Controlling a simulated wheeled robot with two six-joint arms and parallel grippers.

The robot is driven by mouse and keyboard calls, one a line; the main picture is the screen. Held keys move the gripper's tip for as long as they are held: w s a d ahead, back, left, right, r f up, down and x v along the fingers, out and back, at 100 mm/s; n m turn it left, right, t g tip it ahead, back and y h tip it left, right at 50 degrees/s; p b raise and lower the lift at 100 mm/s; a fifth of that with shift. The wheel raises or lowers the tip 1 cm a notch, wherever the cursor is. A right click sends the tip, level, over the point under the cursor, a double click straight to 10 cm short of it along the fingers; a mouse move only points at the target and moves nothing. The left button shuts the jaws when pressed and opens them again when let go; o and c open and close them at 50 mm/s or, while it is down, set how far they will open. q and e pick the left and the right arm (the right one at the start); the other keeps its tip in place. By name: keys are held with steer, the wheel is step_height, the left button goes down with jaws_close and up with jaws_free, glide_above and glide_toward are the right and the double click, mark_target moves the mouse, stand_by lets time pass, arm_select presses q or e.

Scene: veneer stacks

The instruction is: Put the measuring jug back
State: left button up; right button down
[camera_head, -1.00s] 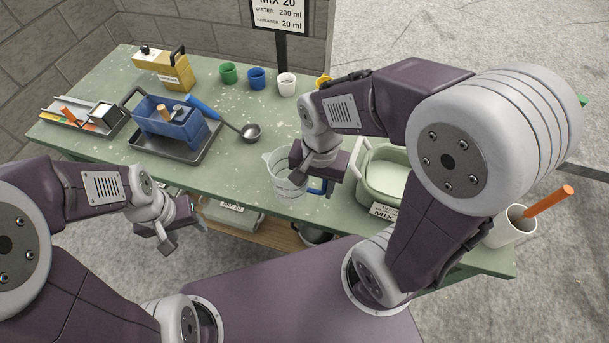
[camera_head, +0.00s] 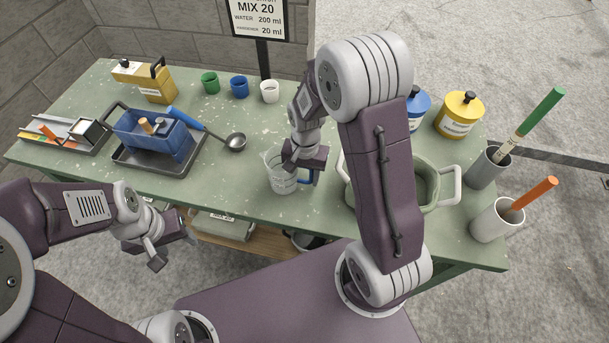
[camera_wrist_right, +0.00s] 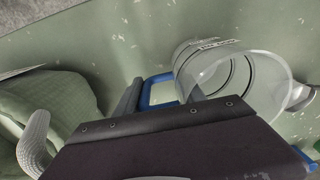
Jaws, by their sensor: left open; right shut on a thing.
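The measuring jug (camera_head: 281,181) is a clear cup with dark markings and a blue handle, upright near the middle of the green table. My right gripper (camera_head: 293,160) is shut on the jug's blue handle. In the right wrist view, the jug (camera_wrist_right: 250,75) lies just beyond the fingers, with the blue handle (camera_wrist_right: 158,90) between them. I cannot tell whether the jug's base touches the table. My left gripper (camera_head: 165,245) is open and empty in front of the table's near edge, low at the left.
A green pot (camera_head: 430,187) stands right of the jug, partly behind my right arm. A ladle (camera_head: 235,142), a dark tray with a blue tub (camera_head: 165,145), and small green, blue and white cups (camera_head: 270,91) lie left and behind.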

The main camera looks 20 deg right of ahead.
steer(key=shift+s, duration=0.15)
steer(key=c, duration=1.1)
jaws_free()
steer(key=shift+f, duration=0.15)
steer(key=o, duration=0.4)
steer(key=shift+r, duration=0.25)
step_height(320, 180, up, 12)
steer(key=shift+p, duration=0.75)
